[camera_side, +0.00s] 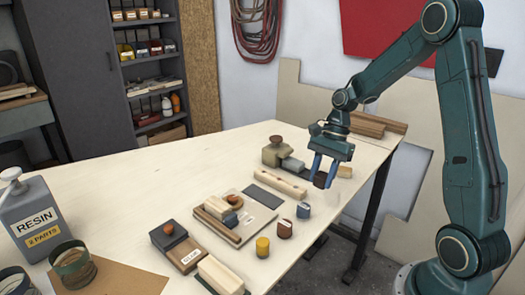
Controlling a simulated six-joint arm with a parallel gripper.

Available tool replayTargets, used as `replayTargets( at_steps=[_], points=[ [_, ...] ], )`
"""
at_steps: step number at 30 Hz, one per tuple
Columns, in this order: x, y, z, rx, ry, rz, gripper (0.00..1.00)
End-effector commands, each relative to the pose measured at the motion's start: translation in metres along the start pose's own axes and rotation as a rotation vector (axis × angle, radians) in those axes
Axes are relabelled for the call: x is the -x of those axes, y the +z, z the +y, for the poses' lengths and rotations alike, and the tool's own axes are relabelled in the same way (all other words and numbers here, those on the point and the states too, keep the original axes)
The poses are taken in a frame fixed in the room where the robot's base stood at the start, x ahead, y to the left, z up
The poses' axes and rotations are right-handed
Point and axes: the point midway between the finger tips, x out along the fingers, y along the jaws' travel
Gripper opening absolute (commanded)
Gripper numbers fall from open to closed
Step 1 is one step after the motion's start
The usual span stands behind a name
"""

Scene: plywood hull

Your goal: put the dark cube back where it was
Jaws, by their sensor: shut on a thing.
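My gripper (326,172) is over the right part of the table, with its two blue fingers pointing down. It is shut on a small dark thing, which looks like the dark cube (320,181). The cube shows at the fingertips, small and partly covered by them. I cannot tell whether its underside touches the table.
The pale table (140,180) holds a flat dark grey piece (264,197), a long wooden block (279,183) and several small cylinders, including a yellow one (262,246). A resin can (39,220) stands at the left. The table's middle left is clear.

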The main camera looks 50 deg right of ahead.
Motion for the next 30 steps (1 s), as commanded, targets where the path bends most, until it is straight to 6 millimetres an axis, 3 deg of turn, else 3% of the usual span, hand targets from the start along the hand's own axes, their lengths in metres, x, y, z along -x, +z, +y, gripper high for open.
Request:
replayTargets(
  at_steps=[13,24,30],
  points=[
    [-0.016,-0.006,0.0,-0.001,0.001,-0.002,0.14],
    [-0.049,-0.02,0.0,-0.001,0.001,-0.002,0.14],
    [-0.05,-0.021,0.0,-0.001,0.0,-0.001,0.14]
  ],
)
